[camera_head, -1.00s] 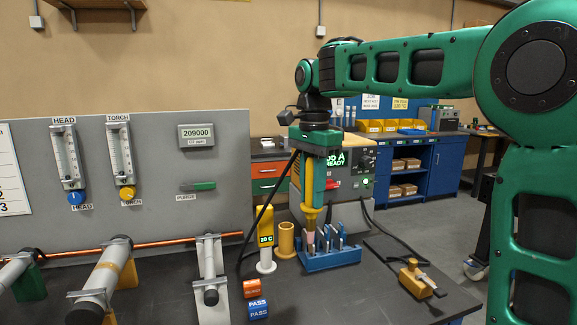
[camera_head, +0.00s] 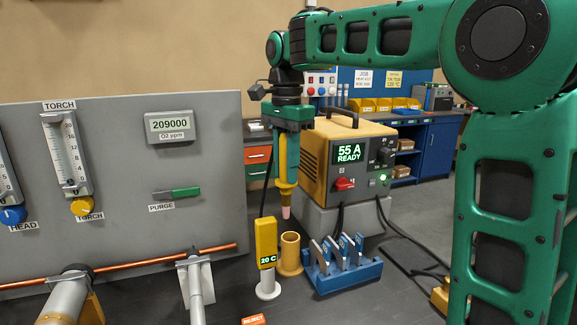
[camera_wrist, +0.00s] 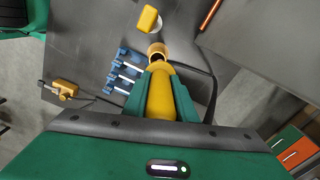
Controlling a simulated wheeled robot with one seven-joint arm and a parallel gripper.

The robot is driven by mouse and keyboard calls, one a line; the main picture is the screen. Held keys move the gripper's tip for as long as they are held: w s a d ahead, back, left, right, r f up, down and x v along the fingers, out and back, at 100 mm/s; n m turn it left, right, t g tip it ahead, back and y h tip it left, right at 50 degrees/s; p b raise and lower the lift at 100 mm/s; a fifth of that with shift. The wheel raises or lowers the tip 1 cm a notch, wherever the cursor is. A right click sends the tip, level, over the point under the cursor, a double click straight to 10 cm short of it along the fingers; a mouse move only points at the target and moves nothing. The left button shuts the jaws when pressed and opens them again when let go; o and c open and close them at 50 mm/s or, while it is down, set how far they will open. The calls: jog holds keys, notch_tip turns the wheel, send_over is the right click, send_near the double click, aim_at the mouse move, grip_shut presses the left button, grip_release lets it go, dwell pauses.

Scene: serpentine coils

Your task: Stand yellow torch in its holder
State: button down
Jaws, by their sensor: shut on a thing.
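The yellow torch (camera_head: 286,184) hangs upright from my gripper (camera_head: 288,165), with its pink nozzle pointing down. In the wrist view the torch body (camera_wrist: 161,98) lies between both green fingers of my gripper (camera_wrist: 160,97), which are shut on it. The holder, an open yellow cylinder (camera_head: 289,254), stands on the dark bench. The nozzle tip is a little above the holder's rim and apart from it in the head view. In the wrist view the holder (camera_wrist: 157,48) shows just beyond the torch's far end.
A blue rack with several grey-blue pieces (camera_head: 345,275) stands right of the holder. A yellow gauge reading 20 C (camera_head: 266,244) stands close on its left. The welder (camera_head: 350,165) is behind. A grey panel (camera_head: 120,200) and pipes are at left.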

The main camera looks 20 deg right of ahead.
aim_at(290, 204)
jog(key=shift+d, duration=0.6)
jog(key=shift+f, duration=2.25)
jog(key=shift+s, duration=0.15)
jog(key=shift+f, duration=0.15)
jog(key=shift+f, duration=5.05)
